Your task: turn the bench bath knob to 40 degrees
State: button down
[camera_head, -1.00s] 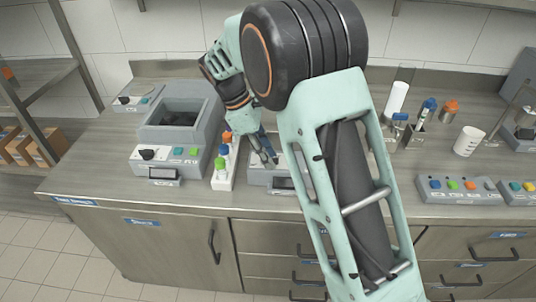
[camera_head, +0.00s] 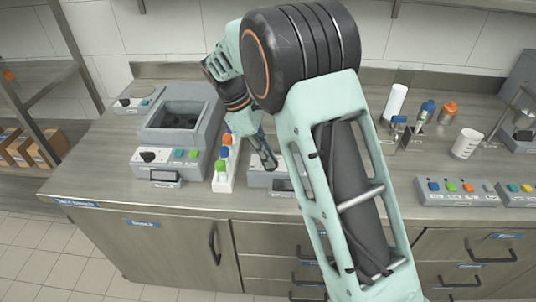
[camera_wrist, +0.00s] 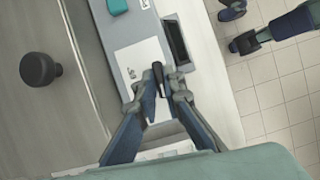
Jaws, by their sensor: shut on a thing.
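My gripper (camera_wrist: 160,88) is shut on a small dark knob (camera_wrist: 158,73) in the wrist view, one finger on each side. The knob is on the pale panel of a low grey unit (camera_wrist: 140,62), beside a dark display (camera_wrist: 175,42) and a teal button (camera_wrist: 117,6). In the head view the fingers (camera_head: 268,163) reach down onto this unit (camera_head: 258,179), and my arm hides part of it. Left of it stands a grey bath with an open basin (camera_head: 152,133) and a black knob (camera_head: 147,157), untouched. The knob's angle and the display's reading cannot be made out.
A white rack (camera_head: 223,182) with coloured tops stands close left of my fingers. To the right are a button box (camera_head: 457,198), a white cup (camera_head: 466,143) and a pen holder (camera_head: 413,138). A black round part (camera_wrist: 40,68) shows at the left in the wrist view.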

jog(key=m+g+p, duration=0.1)
jog(key=m+p, duration=0.1)
jog(key=m+g+p, duration=0.1)
jog(key=m+p, duration=0.1)
jog(key=m, duration=0.1)
jog(key=shift+w+r+y, duration=0.15)
jog(key=shift+r+y, duration=0.05)
jog(key=shift+y, duration=0.1)
jog(key=m+p, duration=0.1)
jog(key=m, duration=0.1)
jog(key=m+g+y, duration=0.1)
jog(key=m, duration=0.2)
jog(key=shift+w+d+f+m+y+p, duration=0.1)
jog(key=shift+f+m+y+p, duration=0.05)
jog(key=shift+m+y+p, duration=0.2)
jog(key=c, duration=2)
grip_release()
jog(key=shift+c, duration=0.2)
jog(key=v, duration=1.2)
jog(key=shift+w, duration=0.15)
